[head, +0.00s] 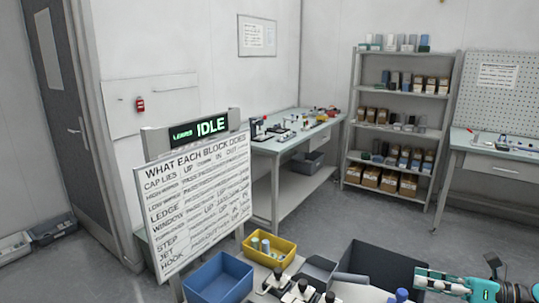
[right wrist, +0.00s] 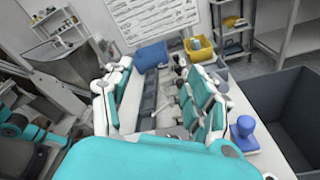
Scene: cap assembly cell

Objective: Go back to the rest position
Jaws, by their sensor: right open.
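My right gripper (head: 424,280) is at the lower right of the head view, with its arm coming in from the right edge. In the right wrist view its two teal and white fingers (right wrist: 160,108) stand wide apart with nothing held between them. It is above the near work table. A blue knob-like piece (right wrist: 243,134) stands on the white table top to the right of the fingers; its top also shows at the bottom of the head view (head: 401,295). My left gripper does not show clearly in either view.
A blue bin (head: 219,279), a yellow bin (head: 268,248) and a dark grey bin (head: 385,260) are around the table. Several dark and white fixtures (head: 299,291) stand along its front. A sign board (head: 198,205) rises behind the blue bin, under a display reading IDLE (head: 210,126).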

